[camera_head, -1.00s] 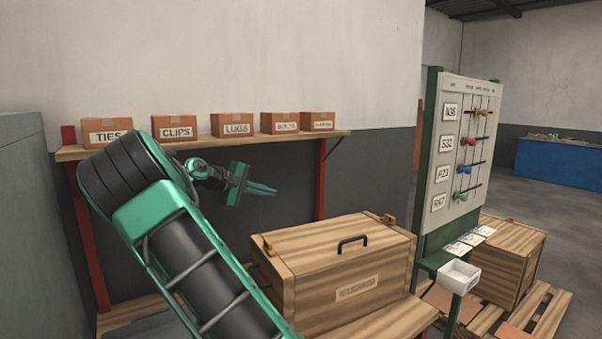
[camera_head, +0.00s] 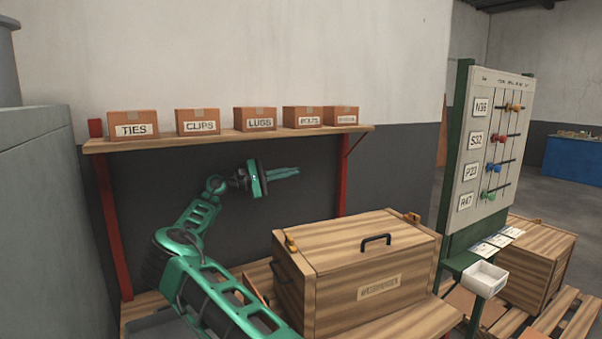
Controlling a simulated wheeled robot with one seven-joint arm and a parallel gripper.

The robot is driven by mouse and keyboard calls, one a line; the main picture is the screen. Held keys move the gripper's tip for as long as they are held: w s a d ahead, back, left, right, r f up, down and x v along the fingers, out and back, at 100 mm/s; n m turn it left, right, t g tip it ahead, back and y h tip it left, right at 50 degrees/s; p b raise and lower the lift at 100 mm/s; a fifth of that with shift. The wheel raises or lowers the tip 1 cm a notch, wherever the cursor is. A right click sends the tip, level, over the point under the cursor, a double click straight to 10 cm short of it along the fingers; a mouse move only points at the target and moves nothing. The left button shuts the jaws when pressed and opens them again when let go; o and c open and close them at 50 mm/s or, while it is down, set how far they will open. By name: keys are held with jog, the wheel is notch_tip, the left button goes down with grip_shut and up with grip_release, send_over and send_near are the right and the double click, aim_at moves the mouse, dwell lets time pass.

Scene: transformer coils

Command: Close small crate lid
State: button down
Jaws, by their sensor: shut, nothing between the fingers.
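The small wooden crate (camera_head: 335,299) stands on a bench at the lower middle of the head view. Its lid (camera_head: 345,244) lies down flat on top, with a dark handle (camera_head: 376,242) in the middle and orange latches (camera_head: 291,243) at the corners. I see no gap between lid and walls from here. A label sits on the crate's front. My gripper (camera_head: 297,171) is shut and empty, up behind and left of the crate, apart from it, with its fingers pointing right.
A shelf (camera_head: 225,136) with several labelled cardboard boxes runs along the wall behind my gripper. A board (camera_head: 478,150) with coloured pegs stands to the right of the crate, with a white tray (camera_head: 485,279) below it. A larger wooden crate (camera_head: 543,258) is on a pallet behind.

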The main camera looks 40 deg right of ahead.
jog(key=s+d+r, duration=0.3)
jog(key=s+d, duration=0.4)
jog(key=shift+s, duration=0.3)
jog(key=shift+a, duration=0.1)
